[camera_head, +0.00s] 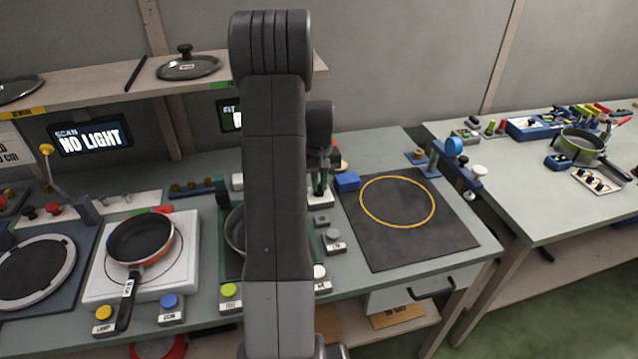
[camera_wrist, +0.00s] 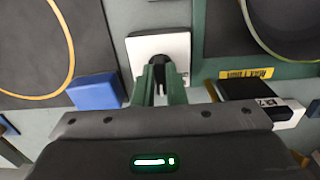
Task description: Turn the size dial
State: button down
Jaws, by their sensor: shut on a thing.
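The size dial is a black knob (camera_wrist: 158,66) on a white square plate (camera_wrist: 140,50) in the wrist view. My gripper (camera_wrist: 159,86) is shut on the knob, with a greenish finger on each side of it. In the head view the plate (camera_head: 319,200) stands just right of my arm, and my gripper (camera_head: 319,180) comes down onto it from above. I cannot read any mark on the dial. A display (camera_head: 229,115) behind my arm is mostly hidden.
A blue block (camera_head: 346,181) stands close to the dial, beside a dark mat (camera_head: 385,250) with a yellow ring. A green-rimmed pan (camera_head: 235,230) is partly behind my arm.

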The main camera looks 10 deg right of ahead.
aim_at(319, 186)
dwell(0.4)
jog(key=c, duration=1.5)
grip_release()
notch_tip(319, 186, up, 14)
jog(key=shift+f+b, duration=0.1)
jog(key=shift+b, duration=0.2)
notch_tip(319, 186, down, 14)
jog(key=shift+r+p, duration=0.1)
jog(key=shift+p, duration=0.2)
